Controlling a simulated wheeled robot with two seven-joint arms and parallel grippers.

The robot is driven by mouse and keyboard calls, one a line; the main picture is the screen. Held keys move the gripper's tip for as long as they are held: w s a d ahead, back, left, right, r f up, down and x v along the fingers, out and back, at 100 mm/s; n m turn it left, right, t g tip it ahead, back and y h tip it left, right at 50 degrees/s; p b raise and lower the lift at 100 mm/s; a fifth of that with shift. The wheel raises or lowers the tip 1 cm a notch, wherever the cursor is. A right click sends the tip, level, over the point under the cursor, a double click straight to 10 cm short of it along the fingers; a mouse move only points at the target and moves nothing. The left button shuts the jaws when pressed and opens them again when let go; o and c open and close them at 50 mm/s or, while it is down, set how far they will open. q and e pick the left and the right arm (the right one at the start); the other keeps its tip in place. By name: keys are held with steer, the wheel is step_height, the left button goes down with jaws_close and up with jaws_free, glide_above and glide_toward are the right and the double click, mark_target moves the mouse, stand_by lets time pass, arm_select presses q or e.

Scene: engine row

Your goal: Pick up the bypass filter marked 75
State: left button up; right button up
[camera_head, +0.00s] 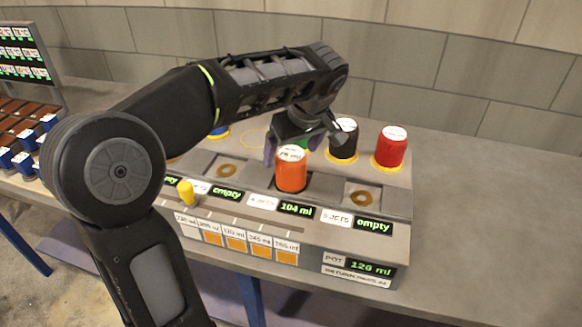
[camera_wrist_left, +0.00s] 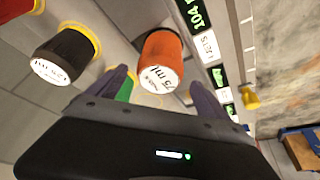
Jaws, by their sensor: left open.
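The orange canister (camera_head: 291,173) stands upright in a slot of the grey bench unit, behind a display reading 104 ml. In the left wrist view the orange canister (camera_wrist_left: 163,52) shows its white top label, which appears to read 75 ml. My left gripper (camera_head: 302,147) is open, just behind and above the canister. In the left wrist view the gripper (camera_wrist_left: 160,95) has its fingers apart on either side of the canister's top end, with nothing between them in their grasp. My right gripper is not in view.
A black canister (camera_head: 343,142) and a red canister (camera_head: 390,148) stand on yellow rings behind to the right. A blue canister (camera_head: 218,132) is mostly hidden by my left arm. Empty slots flank the orange canister. A yellow lever (camera_head: 186,193) stands at front left.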

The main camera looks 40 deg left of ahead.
arm_select(q)
steer(key=shift+w+a+f+p, duration=0.1)
steer(key=shift+a+f+p, duration=0.1)
steer(key=shift+f+p, duration=0.3)
steer(key=p+x, duration=0.1)
steer(key=x, duration=0.3)
steer(key=shift+d+f, duration=0.1)
steer(key=shift+f, duration=0.05)
jaws_close()
stand_by(1.1)
